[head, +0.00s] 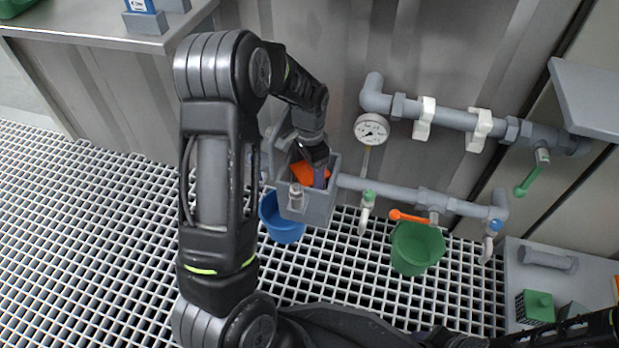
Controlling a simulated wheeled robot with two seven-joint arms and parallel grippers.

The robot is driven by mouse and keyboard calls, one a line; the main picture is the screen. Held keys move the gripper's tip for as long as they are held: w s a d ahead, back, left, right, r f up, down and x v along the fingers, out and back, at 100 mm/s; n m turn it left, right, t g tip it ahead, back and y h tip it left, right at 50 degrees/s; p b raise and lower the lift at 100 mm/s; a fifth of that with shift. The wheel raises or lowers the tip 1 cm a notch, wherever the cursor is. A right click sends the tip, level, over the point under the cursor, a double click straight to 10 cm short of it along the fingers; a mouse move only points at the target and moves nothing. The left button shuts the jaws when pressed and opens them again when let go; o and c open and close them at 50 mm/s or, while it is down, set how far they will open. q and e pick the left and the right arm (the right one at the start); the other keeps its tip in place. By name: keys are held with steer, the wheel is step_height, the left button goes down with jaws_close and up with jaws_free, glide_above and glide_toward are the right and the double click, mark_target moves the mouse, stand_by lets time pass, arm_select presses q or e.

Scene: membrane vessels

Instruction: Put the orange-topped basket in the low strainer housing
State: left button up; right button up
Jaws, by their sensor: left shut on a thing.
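The low strainer housing (318,207) is a grey open box on the lower pipe run, in the middle of the head view. The orange-topped basket (308,172) shows as an orange patch within the housing's mouth. My left gripper (318,178) reaches down over the housing from above and is shut on the basket. The gripper and wrist cover part of the basket, and its lower body is hidden by the housing walls. I cannot tell whether it rests on the bottom. Part of my right arm shows at the lower right; its gripper is out of view.
A blue bucket (280,222) stands below the housing, and a green bucket (416,247) is to the right. A gauge (371,129) and an orange-handled valve (407,216) are close by. A green-topped basket (535,305) sits on the bench (520,262) at lower right.

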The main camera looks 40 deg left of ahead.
arm_select(q)
steer(key=shift+f, duration=1.1)
steer(key=shift+f, duration=0.1)
steer(key=o, duration=1.5)
step_height(320, 180, up, 12)
steer(key=p, duration=0.5)
steer(key=shift+p, duration=0.35)
